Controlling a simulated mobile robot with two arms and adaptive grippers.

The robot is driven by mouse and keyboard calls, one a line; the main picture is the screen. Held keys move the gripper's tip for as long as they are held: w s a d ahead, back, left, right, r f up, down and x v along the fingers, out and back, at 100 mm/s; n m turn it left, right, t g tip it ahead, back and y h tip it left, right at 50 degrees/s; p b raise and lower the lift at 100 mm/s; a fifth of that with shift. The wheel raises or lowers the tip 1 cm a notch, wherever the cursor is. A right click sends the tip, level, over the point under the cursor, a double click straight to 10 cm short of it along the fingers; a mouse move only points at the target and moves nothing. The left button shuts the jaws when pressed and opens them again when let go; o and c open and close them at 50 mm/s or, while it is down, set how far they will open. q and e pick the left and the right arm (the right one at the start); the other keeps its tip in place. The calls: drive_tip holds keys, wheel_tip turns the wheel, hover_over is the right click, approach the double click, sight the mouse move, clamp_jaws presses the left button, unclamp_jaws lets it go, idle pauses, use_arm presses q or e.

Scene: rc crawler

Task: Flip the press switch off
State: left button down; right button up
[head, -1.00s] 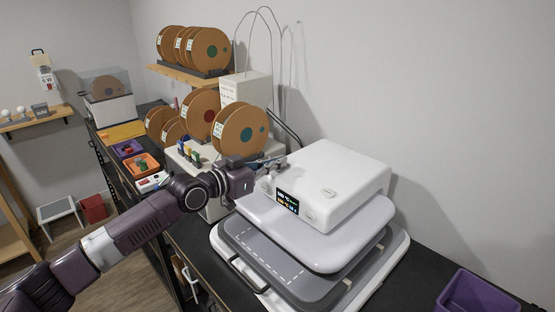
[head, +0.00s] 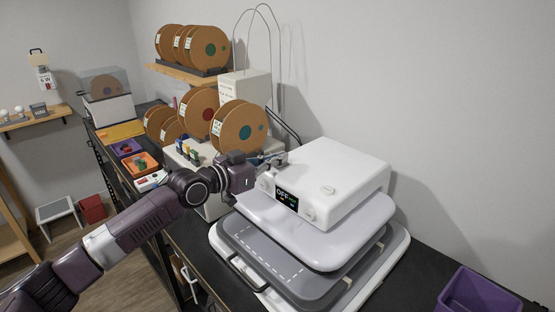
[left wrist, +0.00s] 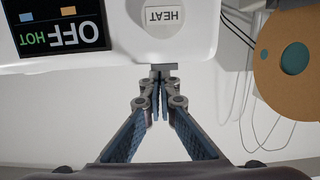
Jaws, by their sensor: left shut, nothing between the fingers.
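The white heat press (head: 335,175) stands on the dark bench. Its display (head: 287,198) reads OFF; in the left wrist view the display (left wrist: 60,30) shows OFF and HOT upside down, beside a round HEAT label (left wrist: 165,16). My left gripper (head: 279,158) is at the left rear side of the press's white head. In the left wrist view its fingers (left wrist: 160,76) are shut and empty, with the tips at a small grey piece (left wrist: 163,66) on the casing edge, perhaps the switch. Whether they touch it I cannot tell. My right gripper is out of view.
Filament spools (head: 240,127) stand close behind my left gripper, with thin wires above them. A purple bin (head: 478,293) sits at the lower right. Orange and purple trays (head: 140,163) lie further left along the bench.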

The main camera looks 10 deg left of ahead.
use_arm(q)
wheel_tip(320, 180, up, 4)
drive_tip(key=shift+w+d+f+p, duration=0.1)
drive_tip(key=shift+w+f+p, duration=0.1)
drive_tip(key=shift+p, duration=0.95)
drive_tip(key=shift+s+a+f+b, duration=0.3)
drive_tip(key=shift+s+a+b, duration=0.2)
drive_tip(key=shift+b, duration=0.25)
drive_tip(key=s+a+r+b, duration=0.3)
drive_tip(key=s+a, duration=0.1)
drive_tip(key=s, duration=0.3)
drive_tip(key=shift+a+r, duration=0.15)
drive_tip(key=shift+r, duration=0.2)
